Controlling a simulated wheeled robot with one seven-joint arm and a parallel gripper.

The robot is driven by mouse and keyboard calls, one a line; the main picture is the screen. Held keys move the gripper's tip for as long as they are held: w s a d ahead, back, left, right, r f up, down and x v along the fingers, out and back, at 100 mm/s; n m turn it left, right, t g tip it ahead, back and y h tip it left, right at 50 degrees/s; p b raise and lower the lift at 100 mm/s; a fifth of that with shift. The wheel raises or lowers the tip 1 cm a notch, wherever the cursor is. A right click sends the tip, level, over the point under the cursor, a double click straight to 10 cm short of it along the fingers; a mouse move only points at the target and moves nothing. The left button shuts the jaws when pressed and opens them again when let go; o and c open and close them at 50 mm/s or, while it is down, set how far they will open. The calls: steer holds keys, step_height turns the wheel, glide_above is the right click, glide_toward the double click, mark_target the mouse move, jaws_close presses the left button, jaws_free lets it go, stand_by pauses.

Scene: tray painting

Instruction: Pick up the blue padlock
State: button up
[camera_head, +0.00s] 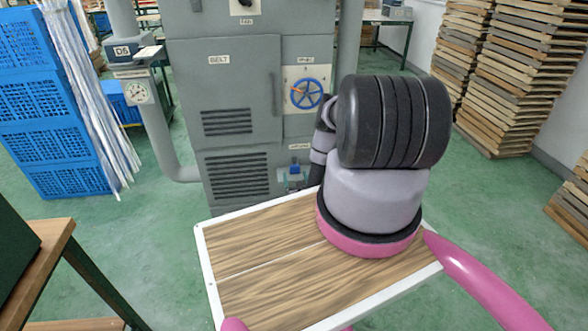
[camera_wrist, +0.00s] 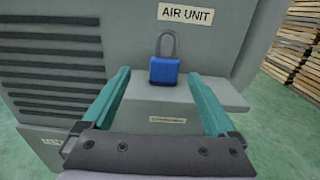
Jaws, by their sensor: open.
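The blue padlock (camera_wrist: 164,71) stands upright on a grey ledge (camera_wrist: 218,92) below the "AIR UNIT" label, its grey shackle upward. My gripper (camera_wrist: 157,75) is open, with a teal finger to each side of the padlock in the wrist view. The padlock appears just ahead of the fingertips, with clear gaps at both sides. In the head view the padlock (camera_head: 294,177) is a small blue patch low on the grey cabinet, and my arm hides most of the gripper.
The grey cabinet (camera_head: 225,95) has vents and a blue handwheel (camera_head: 307,93). A wood-topped tray (camera_head: 215,262) with a white rim lies in front, under my arm. Blue crates (camera_head: 55,120) stand at left and stacked wooden trays (camera_head: 520,70) at right. Green floor is open at both sides.

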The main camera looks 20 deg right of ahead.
mark_target(295, 168)
steer(key=x, duration=0.6)
steer(key=shift+w+d, duration=0.2)
steer(key=shift+d, duration=0.25)
jaws_close()
